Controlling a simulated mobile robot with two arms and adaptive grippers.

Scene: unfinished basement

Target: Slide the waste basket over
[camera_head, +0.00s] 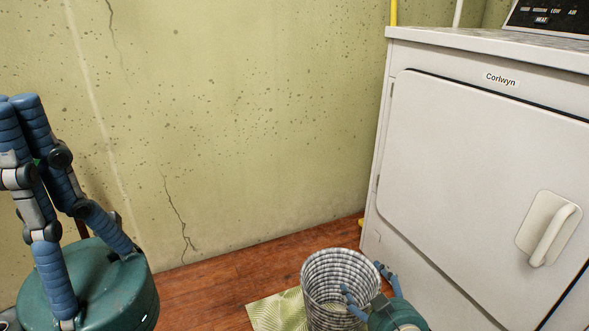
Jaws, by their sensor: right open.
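The waste basket (325,290) is a grey and white woven, tapered bin with an open top. It stands upright at the bottom middle, at the edge of a green patterned mat. My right gripper (361,277) is open at the basket's right side. One blue finger overlaps the basket's wall in the picture and the others are just right of the rim. I cannot tell whether they touch it. My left gripper (17,100) is at the far left, away from the basket, with its blue fingers pointing up and their tips close together.
A white dryer (470,130) with a door handle (550,230) stands close on the right. The mat (277,310) lies partly under or beside the basket. Bare wooden floor (215,280) is clear to the left. A cracked green wall (260,110) stands behind.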

